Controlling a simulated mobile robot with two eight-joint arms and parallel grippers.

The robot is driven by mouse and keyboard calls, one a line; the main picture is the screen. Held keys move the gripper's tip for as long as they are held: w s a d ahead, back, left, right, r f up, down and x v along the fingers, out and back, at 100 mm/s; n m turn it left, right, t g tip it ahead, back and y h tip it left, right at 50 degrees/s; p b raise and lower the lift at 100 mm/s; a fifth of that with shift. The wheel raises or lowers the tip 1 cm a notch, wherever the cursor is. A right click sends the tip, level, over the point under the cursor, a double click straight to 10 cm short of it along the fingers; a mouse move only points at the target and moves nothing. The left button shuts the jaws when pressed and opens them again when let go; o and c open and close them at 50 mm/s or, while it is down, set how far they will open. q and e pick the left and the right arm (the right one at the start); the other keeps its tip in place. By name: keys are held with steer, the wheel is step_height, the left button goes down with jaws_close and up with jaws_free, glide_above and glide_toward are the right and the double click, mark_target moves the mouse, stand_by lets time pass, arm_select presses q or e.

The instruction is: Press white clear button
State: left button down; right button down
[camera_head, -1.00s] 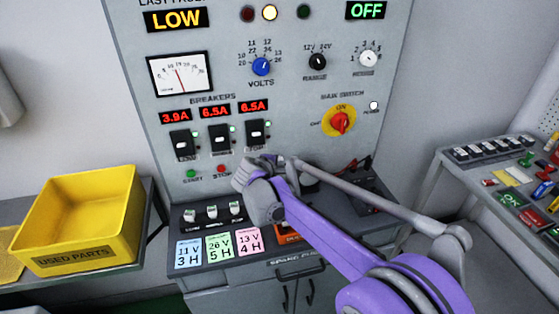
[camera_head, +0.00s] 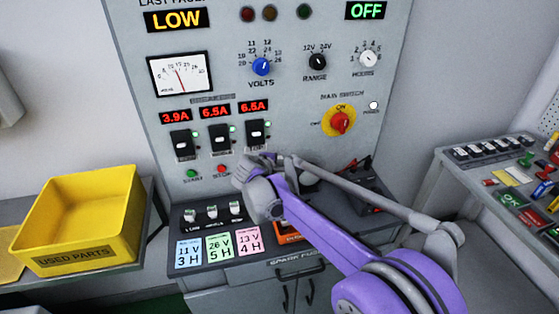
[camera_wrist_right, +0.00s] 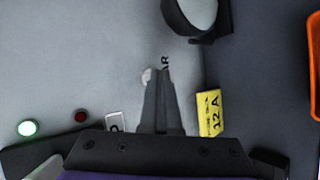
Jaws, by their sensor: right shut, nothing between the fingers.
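The white button (camera_wrist_right: 147,76) shows in the right wrist view on the grey panel, beside black lettering ending in "AR". My right gripper (camera_wrist_right: 161,76) is shut and empty. Its fingertips overlap the button's right side in this view; I cannot tell whether they touch it. In the head view the button and the fingertips are hidden behind my purple and grey right arm, which reaches to the lower panel. My left gripper is not in view.
The grey panel (camera_head: 300,90) carries breakers, knobs and a red main switch (camera_head: 342,122). A green-lit button (camera_wrist_right: 28,128) and a dark red one (camera_wrist_right: 81,116) sit left of the fingers. A yellow label (camera_wrist_right: 209,113) is at right. A yellow bin (camera_head: 85,205) stands at left.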

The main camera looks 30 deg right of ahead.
steer(key=shift+s+a, duration=0.25)
steer(key=shift+s, duration=0.55)
steer(key=shift+s+a, duration=0.2)
steer(key=shift+s, duration=0.6)
steer(key=shift+s+a, duration=0.2)
steer(key=shift+s, duration=0.65)
steer(key=shift+s+a, duration=0.2)
steer(key=shift+s, duration=0.6)
steer(key=s+a+f+m+y+p, duration=0.1)
steer(key=s+a+f+m+y, duration=0.1)
steer(key=s, duration=0.7)
steer(key=s+a+f+m+g+y+p, duration=0.1)
steer(key=s+a+f+m+y+p, duration=0.1)
steer(key=s+a, duration=0.5)
steer(key=s+a+f+m+g+y+p, duration=0.1)
steer(key=s+a+m+y, duration=0.3)
steer(key=s, duration=0.7)
steer(key=shift+a+f+m+y+p, duration=0.2)
steer(key=shift+f+m+y+p, duration=0.1)
steer(key=shift+f+m, duration=0.55)
steer(key=shift+r, duration=0.1)
